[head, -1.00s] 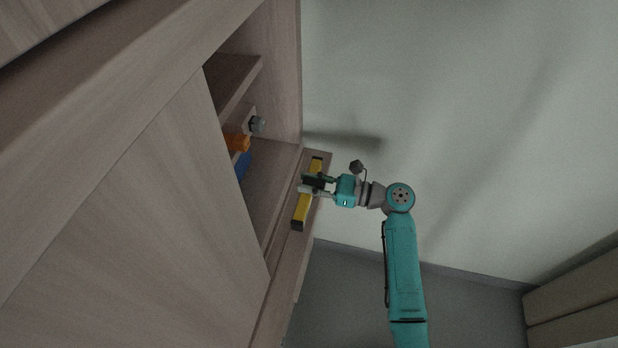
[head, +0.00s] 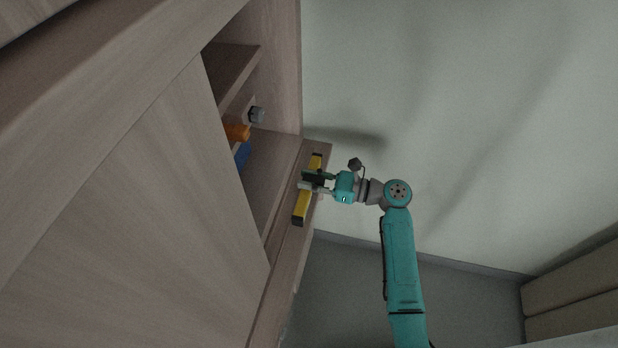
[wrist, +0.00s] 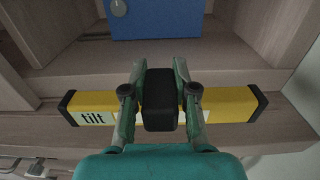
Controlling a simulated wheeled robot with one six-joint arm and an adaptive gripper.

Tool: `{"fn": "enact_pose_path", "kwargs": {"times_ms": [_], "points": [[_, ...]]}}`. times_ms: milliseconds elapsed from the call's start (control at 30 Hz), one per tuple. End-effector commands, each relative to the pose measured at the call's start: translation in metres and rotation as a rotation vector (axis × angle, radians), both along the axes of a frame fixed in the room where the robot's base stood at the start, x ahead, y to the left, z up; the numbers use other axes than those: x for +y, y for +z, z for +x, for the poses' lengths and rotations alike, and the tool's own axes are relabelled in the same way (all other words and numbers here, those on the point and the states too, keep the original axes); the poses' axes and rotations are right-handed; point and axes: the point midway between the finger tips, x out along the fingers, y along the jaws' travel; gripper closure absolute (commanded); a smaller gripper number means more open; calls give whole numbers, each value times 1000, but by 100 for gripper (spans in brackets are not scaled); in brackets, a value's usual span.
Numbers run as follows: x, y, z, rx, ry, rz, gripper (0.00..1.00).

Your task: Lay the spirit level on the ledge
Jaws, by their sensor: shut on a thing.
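The spirit level (head: 301,207) is a yellow bar with black ends and a black middle block. In the wrist view the spirit level (wrist: 225,104) lies across the picture, with "tilt" on its left part. My gripper (head: 312,181) is shut on its black middle; the two fingers stand on either side of that block in the wrist view (wrist: 160,98). The ledge (head: 287,253) is a narrow wooden strip along the cabinet front. The level is over or on the ledge (wrist: 290,125); I cannot tell whether it touches.
The blue box (wrist: 155,20) stands behind the level in the wrist view. A pale wall (head: 460,110) is to the right.

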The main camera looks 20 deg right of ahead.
Motion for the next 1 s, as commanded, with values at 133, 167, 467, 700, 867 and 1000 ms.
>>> {"fn": "enact_pose_path", "kwargs": {"times_ms": [133, 167, 467, 700, 867, 1000], "points": [[0, -5, 0, 0, 0, 0, 100], [0, -7, 0, 0, 0, 0, 100], [0, -20, 0, 0, 0, 0, 100], [0, -27, 0, 0, 0, 0, 100], [0, -27, 0, 0, 0, 0, 100], [0, -27, 0, 0, 0, 0, 100]]}}
